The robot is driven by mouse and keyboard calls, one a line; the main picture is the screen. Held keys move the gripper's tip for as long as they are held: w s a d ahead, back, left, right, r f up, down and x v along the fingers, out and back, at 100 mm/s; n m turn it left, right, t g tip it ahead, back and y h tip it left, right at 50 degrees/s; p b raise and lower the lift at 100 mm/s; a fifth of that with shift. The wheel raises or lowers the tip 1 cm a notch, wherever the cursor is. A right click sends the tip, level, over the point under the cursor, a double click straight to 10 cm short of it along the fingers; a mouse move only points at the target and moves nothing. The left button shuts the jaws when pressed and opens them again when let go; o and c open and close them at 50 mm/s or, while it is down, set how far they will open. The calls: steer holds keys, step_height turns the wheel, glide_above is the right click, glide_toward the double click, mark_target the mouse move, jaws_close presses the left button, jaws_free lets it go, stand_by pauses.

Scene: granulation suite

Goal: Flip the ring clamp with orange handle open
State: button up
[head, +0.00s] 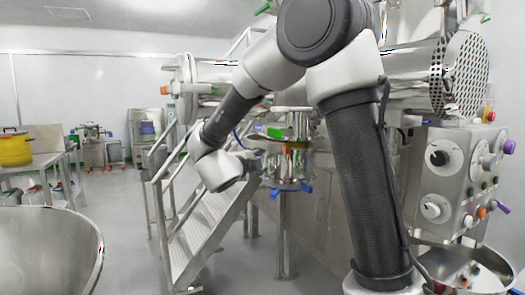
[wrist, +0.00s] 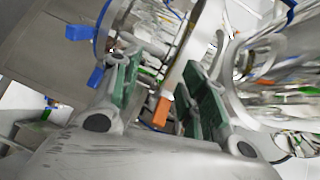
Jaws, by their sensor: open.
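The orange handle (wrist: 162,111) of the ring clamp shows in the wrist view between my gripper's two green-padded fingers. It sits low in the gap, toward the palm, and I cannot tell whether a pad touches it. My gripper (wrist: 163,70) is open around it. In the head view, my gripper (head: 258,162) is at the left side of the steel vessel section, where a small orange part (head: 285,163) shows. Most of the clamp ring is hidden or too small to make out, so I cannot tell whether it is open or closed.
Blue handles (wrist: 96,76) stand close beside the left finger in the wrist view; in the head view, blue parts (head: 303,188) show below the vessel. Metal stairs (head: 205,225) stand left. A control box (head: 455,180) is at right. A steel bowl (head: 45,245) fills the lower left.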

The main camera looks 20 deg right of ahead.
mark_target(284, 150)
steer(key=s+d+r+m+g+h, duration=0.3)
steer(key=s+m+h, duration=0.1)
steer(key=s+m, duration=0.1)
steer(key=x, duration=0.7)
steer(key=shift+d, duration=0.45)
jaws_close()
